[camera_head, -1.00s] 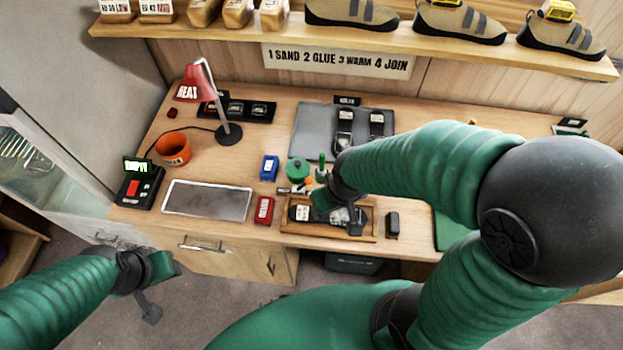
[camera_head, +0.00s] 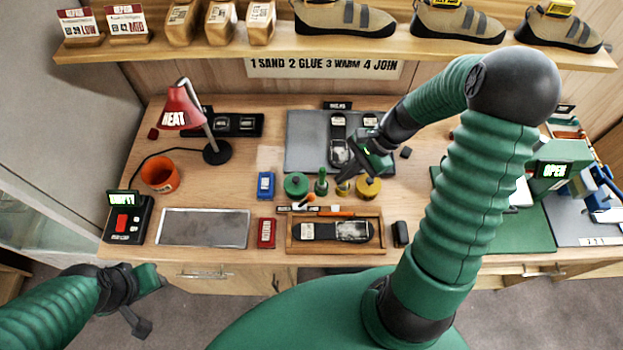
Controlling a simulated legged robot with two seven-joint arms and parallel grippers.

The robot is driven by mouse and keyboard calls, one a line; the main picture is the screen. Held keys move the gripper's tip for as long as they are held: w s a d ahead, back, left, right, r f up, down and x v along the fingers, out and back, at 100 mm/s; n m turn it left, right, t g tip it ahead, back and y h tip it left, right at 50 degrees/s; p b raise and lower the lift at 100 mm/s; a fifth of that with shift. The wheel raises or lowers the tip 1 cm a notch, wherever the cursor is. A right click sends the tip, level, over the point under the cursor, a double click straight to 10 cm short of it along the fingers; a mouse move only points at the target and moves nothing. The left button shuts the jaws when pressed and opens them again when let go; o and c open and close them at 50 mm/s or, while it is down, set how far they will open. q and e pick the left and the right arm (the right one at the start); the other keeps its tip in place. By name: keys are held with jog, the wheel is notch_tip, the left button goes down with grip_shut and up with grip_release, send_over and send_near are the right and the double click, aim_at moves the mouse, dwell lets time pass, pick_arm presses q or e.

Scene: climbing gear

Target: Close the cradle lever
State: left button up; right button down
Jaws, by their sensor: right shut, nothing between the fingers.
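A green machine with a lit OPEN display (camera_head: 554,170) stands at the far right of the bench. A blue part (camera_head: 599,187) shows beside it at the picture's edge; I cannot tell for sure whether this is the cradle lever. My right gripper (camera_head: 345,174) is shut and empty, above the front of the grey mat and apart from the machine. My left gripper (camera_head: 147,299) hangs low in front of the bench at the left, away from everything on it; its jaw state is unclear. My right arm hides the area just left of the machine.
A wooden tray (camera_head: 291,246) holds a sole at the front middle. A red lamp (camera_head: 181,108), an orange cup (camera_head: 159,174) and a grey plate (camera_head: 203,228) are at the left. A shoe shelf (camera_head: 250,45) overhangs the back.

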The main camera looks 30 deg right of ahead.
aim_at(306, 202)
jog(key=shift+m+t+y, duration=0.3)
jog(key=shift+m+t, duration=0.1)
jog(key=shift+m, duration=0.2)
jog(key=x, duration=0.4)
jog(key=p+x, duration=0.1)
jog(key=x, duration=0.3)
jog(key=shift+w+d+f, duration=0.15)
jog(key=shift+f, duration=0.4)
pick_arm(q)
jog(key=shift+v, duration=0.85)
jog(key=shift+s+r, duration=0.1)
jog(key=shift+s, duration=0.15)
pick_arm(e)
jog(key=shift+r, duration=0.15)
